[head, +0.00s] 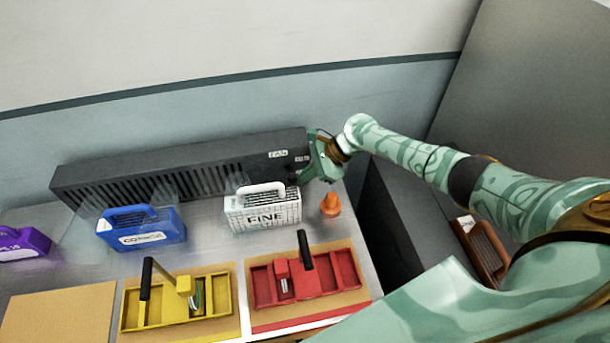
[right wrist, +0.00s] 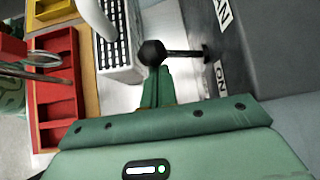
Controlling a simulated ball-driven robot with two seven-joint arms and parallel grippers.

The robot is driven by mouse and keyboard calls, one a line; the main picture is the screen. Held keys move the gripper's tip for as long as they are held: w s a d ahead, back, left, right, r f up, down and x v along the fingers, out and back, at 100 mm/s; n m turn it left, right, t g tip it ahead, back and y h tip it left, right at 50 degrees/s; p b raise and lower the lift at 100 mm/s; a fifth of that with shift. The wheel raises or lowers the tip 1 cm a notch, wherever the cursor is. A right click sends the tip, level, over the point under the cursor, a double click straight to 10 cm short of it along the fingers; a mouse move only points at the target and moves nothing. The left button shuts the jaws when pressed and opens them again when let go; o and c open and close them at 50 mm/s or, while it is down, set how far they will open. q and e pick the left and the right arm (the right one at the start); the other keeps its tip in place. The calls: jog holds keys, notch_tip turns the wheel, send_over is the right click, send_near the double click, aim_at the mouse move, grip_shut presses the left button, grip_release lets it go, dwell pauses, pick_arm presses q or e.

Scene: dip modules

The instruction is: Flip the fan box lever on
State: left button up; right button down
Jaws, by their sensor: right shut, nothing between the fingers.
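The fan box (head: 180,170) is a long dark slatted box along the back of the table. Its right end carries a FAN label, and the right wrist view shows this label and an ON label on the box (right wrist: 262,50). The lever (right wrist: 180,53) is a dark rod with a round black knob, sticking out from the box face near the ON label. My right gripper (head: 307,178) is at the box's right end. In the right wrist view its shut, empty fingers (right wrist: 157,76) are right by the knob; I cannot tell whether they touch. My left gripper is not in view.
A white FINE module (head: 262,212) stands close left of my right gripper, with an orange cone-like piece (head: 330,204) to its right. A blue module (head: 140,230) and purple module (head: 22,243) stand further left. Yellow (head: 130,315) and red (head: 345,268) trays with upright handles lie in front.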

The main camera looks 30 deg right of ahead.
jog(key=p+v, duration=0.4)
jog(key=v, duration=1.3)
jog(key=shift+r, duration=0.3)
